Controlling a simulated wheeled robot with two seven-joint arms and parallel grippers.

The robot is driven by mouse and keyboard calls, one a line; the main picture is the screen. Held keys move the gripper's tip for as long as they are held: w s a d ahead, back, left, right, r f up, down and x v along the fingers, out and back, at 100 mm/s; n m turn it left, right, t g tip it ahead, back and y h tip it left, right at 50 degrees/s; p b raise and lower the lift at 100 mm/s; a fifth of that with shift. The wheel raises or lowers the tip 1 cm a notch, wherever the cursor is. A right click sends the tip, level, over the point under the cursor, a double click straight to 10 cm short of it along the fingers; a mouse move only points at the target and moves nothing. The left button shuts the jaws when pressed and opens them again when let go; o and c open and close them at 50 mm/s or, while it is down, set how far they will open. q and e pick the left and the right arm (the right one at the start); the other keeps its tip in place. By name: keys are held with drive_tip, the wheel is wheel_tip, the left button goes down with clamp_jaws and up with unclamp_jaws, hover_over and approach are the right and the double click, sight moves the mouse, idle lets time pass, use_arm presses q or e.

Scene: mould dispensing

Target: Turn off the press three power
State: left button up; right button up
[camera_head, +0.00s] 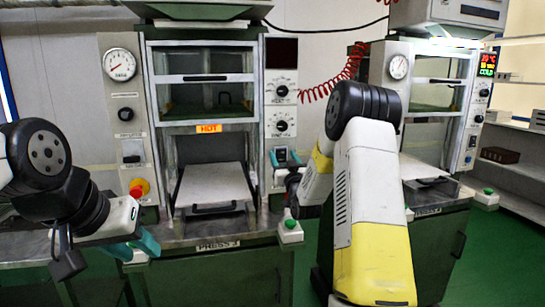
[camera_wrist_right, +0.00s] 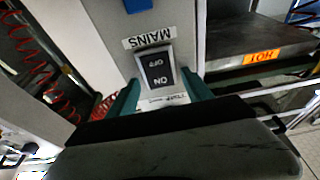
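Press three (camera_head: 218,245) stands in the middle of the head view, with its name on the front edge and an orange HOT label (camera_head: 208,128). Its right panel display (camera_head: 282,53) looks dark. The mains switch (camera_wrist_right: 157,70), a dark rocker marked ON and OFF under a MAINS label, shows upside down in the right wrist view. My right gripper (camera_wrist_right: 164,90) is open, its teal fingers apart on either side of the switch's lower part; I cannot tell whether they touch it. In the head view this gripper (camera_head: 284,158) is at the panel. My left gripper (camera_head: 135,246) is open and empty at lower left.
A second press (camera_head: 425,130) with a lit display reading COLD (camera_head: 487,65) stands at right. A red emergency button (camera_head: 138,188) and a green button (camera_head: 290,226) are on press three. Red coiled hoses (camera_head: 335,80) hang between the presses. Shelves (camera_head: 515,150) are at far right.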

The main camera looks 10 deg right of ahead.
drive_tip(key=v, duration=0.7)
drive_tip(key=shift+s, duration=0.4)
drive_tip(key=s+a+r+g, duration=0.4)
drive_tip(key=s+r+g, duration=0.1)
drive_tip(key=s+g, duration=0.25)
drive_tip(key=s+a+f+g, duration=0.1)
drive_tip(key=s+g, duration=0.1)
drive_tip(key=s, duration=0.7)
drive_tip(key=s+a+f+g+y, duration=0.1)
drive_tip(key=s+g, duration=0.2)
drive_tip(key=s, duration=0.7)
drive_tip(key=s+a+f+g, duration=0.1)
drive_tip(key=s+a+g, duration=0.1)
drive_tip(key=s, duration=0.8)
drive_tip(key=shift+f+g, duration=0.25)
drive_tip(key=shift+g, duration=0.1)
